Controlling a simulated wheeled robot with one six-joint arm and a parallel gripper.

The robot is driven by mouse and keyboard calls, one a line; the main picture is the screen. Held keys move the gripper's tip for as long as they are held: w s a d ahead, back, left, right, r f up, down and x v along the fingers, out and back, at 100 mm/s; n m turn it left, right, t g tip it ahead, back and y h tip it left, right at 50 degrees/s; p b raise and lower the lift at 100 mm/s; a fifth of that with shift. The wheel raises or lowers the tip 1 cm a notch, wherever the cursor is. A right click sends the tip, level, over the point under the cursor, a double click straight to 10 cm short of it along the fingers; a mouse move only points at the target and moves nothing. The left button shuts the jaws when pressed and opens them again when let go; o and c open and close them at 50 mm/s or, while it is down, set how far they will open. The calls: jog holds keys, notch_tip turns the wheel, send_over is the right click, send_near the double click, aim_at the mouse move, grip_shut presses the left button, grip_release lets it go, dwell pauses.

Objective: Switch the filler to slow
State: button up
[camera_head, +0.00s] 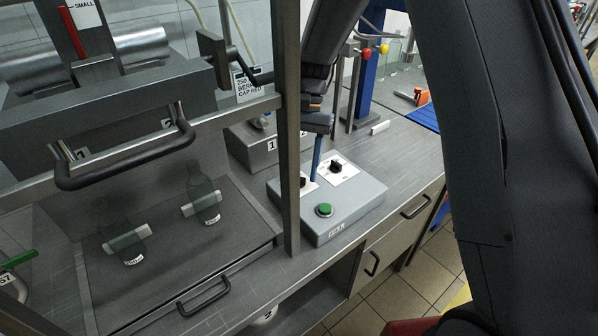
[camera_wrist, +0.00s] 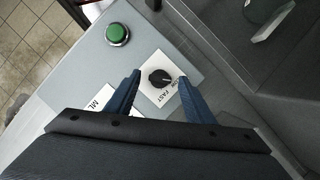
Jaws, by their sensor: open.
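The filler's grey control box (camera_head: 345,205) stands on the bench with two black knobs and a green button (camera_head: 323,210). In the wrist view, a black knob (camera_wrist: 160,78) sits on a white plate (camera_wrist: 152,96) reading FAST, with another word partly hidden by a finger. Its pale pointer mark faces right in that view, roughly toward the partly hidden word. My gripper (camera_wrist: 159,77) is open, its blue fingers on either side of this knob; contact cannot be told. In the head view, my gripper (camera_head: 315,178) is over the box, and a metal post partly hides the left knob.
The other knob (camera_head: 336,166) has its own white plate, partly seen in the wrist view (camera_wrist: 97,101). The metal post (camera_head: 287,130) of a guarded station stands close left of the box. Open floor lies in front.

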jog(key=a+b+v, duration=0.1)
jog(key=v, duration=0.5)
jog(key=shift+d+r+b, duration=0.3)
jog(key=shift+d+b, duration=0.05)
jog(key=shift+d, duration=0.2)
